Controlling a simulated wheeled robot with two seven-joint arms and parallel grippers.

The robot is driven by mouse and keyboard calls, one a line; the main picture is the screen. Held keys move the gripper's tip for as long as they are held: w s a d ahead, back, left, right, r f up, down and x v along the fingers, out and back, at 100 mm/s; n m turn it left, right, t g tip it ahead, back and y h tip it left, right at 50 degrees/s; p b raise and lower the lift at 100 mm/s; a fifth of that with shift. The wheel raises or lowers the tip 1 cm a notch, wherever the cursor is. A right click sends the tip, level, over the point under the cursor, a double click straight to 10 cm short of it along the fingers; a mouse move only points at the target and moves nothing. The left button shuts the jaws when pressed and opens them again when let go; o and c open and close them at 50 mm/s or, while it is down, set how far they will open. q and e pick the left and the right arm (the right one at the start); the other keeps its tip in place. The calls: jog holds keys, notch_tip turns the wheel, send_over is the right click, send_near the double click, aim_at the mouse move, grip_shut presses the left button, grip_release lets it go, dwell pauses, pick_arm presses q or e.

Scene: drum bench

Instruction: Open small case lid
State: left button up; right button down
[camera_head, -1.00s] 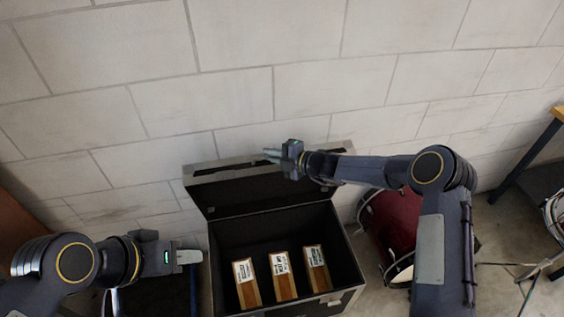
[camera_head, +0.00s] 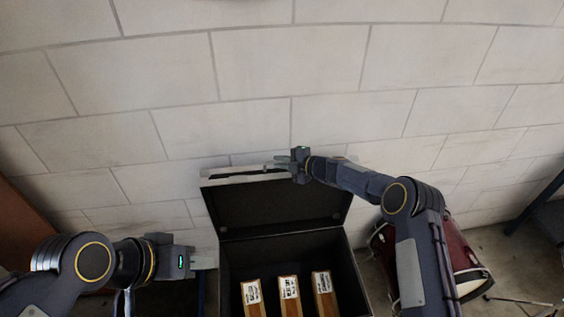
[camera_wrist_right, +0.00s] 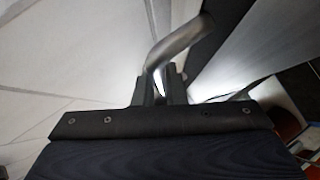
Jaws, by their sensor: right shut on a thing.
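The small case is a black case (camera_head: 344,258) with its lid (camera_head: 275,209) raised and tilted back toward the wall. Several labelled wooden blocks, among them one in the middle (camera_head: 289,292), stand inside it. My right gripper (camera_head: 284,161) is at the lid's upper edge in the head view, shut on the lid. The right wrist view shows a metal bar (camera_wrist_right: 176,45) by the jaws (camera_wrist_right: 160,85); what the bar belongs to is unclear. My left gripper (camera_head: 205,259) is left of the case, apart from it; its finger gap is not clear.
A pale block wall (camera_head: 290,60) stands close behind the case. A red drum (camera_head: 445,255) sits on the floor to the right, behind my right arm. A brown panel (camera_head: 25,220) is at the far left.

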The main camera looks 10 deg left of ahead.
jog(key=shift+s+f, duration=0.1)
jog(key=shift+f, duration=0.1)
jog(key=c, duration=1.5)
grip_release()
jog(key=shift+b+v, duration=0.9)
jog(key=shift+v, duration=3.05)
jog(key=shift+r, duration=0.15)
